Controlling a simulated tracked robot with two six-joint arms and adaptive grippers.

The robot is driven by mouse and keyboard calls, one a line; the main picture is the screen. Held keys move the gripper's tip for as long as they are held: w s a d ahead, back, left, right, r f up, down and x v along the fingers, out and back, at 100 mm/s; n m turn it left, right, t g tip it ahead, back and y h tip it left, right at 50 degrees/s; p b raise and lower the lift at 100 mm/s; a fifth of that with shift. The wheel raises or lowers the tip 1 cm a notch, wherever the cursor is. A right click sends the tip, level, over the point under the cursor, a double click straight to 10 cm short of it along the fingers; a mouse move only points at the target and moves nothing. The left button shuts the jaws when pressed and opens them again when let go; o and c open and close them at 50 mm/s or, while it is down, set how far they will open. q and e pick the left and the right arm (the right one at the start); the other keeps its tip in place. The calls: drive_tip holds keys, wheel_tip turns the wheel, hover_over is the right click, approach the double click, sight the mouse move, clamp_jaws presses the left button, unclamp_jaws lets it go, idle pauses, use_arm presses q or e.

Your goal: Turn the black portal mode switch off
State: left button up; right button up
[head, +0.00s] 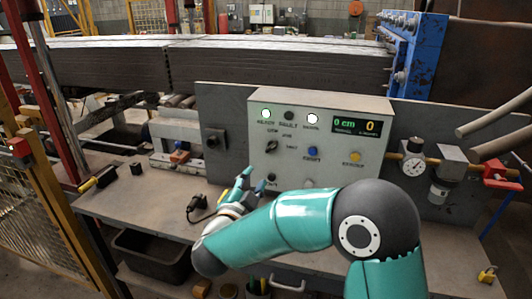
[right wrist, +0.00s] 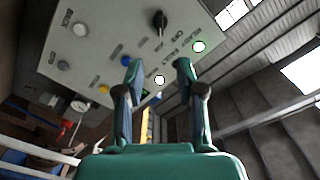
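A black rotary switch (head: 271,146) sits on the left part of the grey control panel (head: 335,103). It also shows as a black knob (right wrist: 160,20) in the right wrist view, beyond my fingertips and apart from them. The small labels are too blurred to read surely, so I cannot tell its setting. My right gripper (head: 254,178) is in front of the panel's lower left, below the switch. In the right wrist view my right gripper (right wrist: 159,68) has its two fingers spread with nothing between them. My left gripper is in neither view.
The panel carries lit lamps (head: 266,113), a display (head: 357,127), a blue button (head: 313,152) and a yellow button (head: 355,156). A dark knob box (head: 214,141) is left of it. A gauge (head: 413,162) stands at right. The workbench (head: 130,205) has bare room at left.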

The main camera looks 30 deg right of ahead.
sight(270, 150)
drive_tip(key=p+x, duration=0.4)
drive_tip(key=x, duration=1.2)
drive_tip(key=shift+w+f+p, duration=0.15)
drive_tip(key=shift+p, duration=0.25)
